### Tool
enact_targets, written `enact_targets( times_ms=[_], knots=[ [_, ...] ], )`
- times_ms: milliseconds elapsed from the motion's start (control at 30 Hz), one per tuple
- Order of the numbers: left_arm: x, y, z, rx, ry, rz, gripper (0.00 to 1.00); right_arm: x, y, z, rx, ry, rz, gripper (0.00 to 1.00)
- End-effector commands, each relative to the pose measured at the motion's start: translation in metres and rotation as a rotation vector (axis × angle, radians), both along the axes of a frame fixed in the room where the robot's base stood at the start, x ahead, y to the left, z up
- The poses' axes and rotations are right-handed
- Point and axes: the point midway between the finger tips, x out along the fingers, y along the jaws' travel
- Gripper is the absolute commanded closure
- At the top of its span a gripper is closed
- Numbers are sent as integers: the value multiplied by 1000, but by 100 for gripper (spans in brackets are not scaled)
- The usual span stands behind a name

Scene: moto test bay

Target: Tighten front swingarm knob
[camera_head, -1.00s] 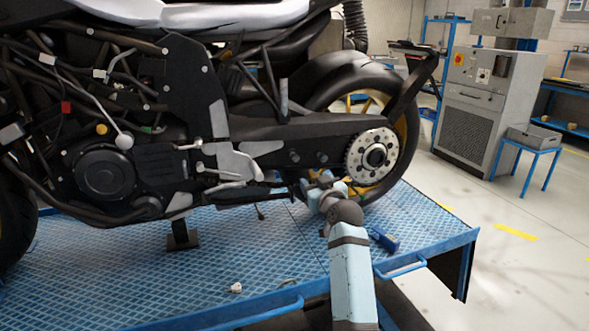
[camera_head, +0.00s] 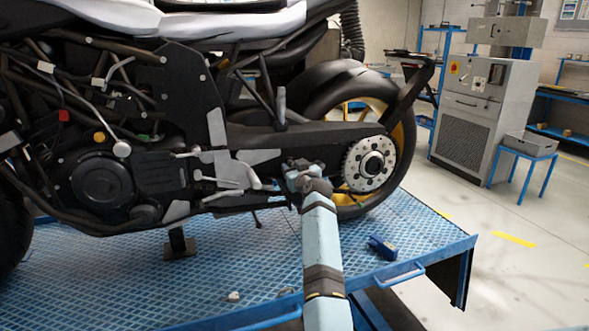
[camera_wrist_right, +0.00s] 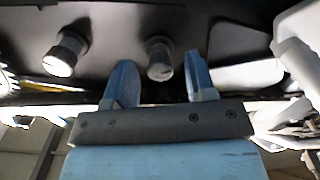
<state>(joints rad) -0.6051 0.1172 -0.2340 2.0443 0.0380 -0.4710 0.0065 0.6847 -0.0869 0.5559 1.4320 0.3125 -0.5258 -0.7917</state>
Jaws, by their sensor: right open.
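The front swingarm knob (camera_wrist_right: 159,58) is a short dark cylinder with a lighter end face, on the dark swingarm (camera_head: 290,140). In the right wrist view it lies between the two blue fingers of my right gripper (camera_wrist_right: 158,74), which is open. I see gaps on both sides of the knob, so the fingers do not appear to press on it. A second, similar knob (camera_wrist_right: 65,53) is outside the fingers to the left. In the head view my right gripper (camera_head: 302,172) is at the swingarm's lower edge and hides the knobs. My left gripper is not in view.
The rear sprocket (camera_head: 370,164) is right of my gripper, and grey footpeg parts (camera_head: 225,170) are to its left. A blue object (camera_head: 382,247) lies on the blue lift platform (camera_head: 225,265), along with a small pale piece (camera_head: 233,297).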

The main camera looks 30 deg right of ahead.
Motion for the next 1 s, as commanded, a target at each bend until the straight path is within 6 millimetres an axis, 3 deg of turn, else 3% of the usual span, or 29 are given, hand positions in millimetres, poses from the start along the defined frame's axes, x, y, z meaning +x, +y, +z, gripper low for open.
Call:
enact_targets(
  times_ms=[267, 500, 1000],
  knots=[
    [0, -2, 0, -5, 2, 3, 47, 2, 0, 0, 0, 0, 0, 49],
    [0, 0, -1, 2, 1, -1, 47, 2, 0, 0, 0, 0, 0, 99],
    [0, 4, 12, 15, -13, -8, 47, 2, 0, 2, 116, -26, 2, 99]
  ],
)
